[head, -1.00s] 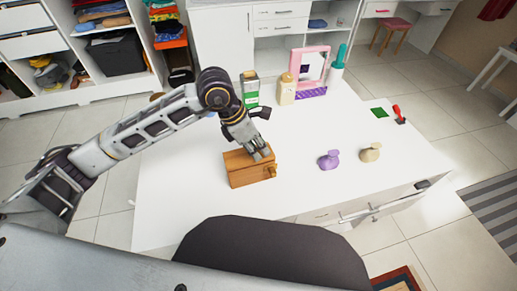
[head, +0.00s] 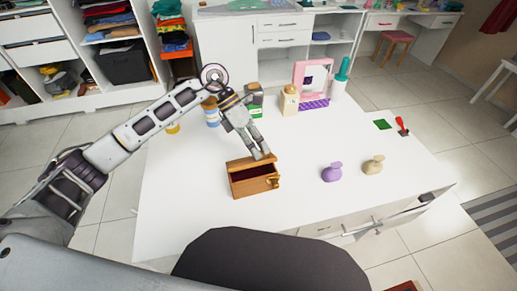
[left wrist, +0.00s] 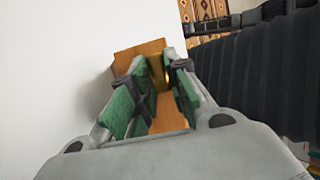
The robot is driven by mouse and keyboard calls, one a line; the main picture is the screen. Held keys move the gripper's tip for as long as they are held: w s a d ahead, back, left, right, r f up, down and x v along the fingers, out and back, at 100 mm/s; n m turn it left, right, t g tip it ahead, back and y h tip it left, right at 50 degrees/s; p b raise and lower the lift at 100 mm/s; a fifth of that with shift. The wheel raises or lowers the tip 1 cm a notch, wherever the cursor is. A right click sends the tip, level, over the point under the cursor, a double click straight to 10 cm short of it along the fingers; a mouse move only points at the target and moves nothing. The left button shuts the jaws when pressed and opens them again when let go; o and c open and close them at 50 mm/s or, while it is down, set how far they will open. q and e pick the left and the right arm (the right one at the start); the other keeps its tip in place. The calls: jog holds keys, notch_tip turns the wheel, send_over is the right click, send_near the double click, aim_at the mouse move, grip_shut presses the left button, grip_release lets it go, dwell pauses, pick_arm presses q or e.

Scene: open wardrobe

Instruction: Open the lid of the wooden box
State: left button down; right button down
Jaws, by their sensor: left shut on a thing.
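The wooden box (head: 252,184) stands on the white table. Its top is open and the dark red inside shows. The lid (head: 250,161) is raised along the far side of the box. My left gripper (head: 262,154) is shut on the lid, reaching down from above and behind. In the left wrist view, the green-padded fingers (left wrist: 158,85) close around wood and a brass piece (left wrist: 157,72). A brass clasp (head: 274,181) shows at the box's right front. My right gripper is not in view.
A purple bottle (head: 331,172) and a beige bottle (head: 373,165) stand right of the box. Behind are a cream bottle (head: 289,101), a green-labelled container (head: 255,98) and a pink-framed mirror (head: 312,76). The table's front middle is clear.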

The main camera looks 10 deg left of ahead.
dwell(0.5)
pick_arm(q)
jog(key=c, duration=1.4)
grip_release()
jog(key=shift+o, duration=0.2)
jog(key=v, duration=1.2)
jog(key=shift+w, duration=0.2)
jog(key=shift+f, duration=0.1)
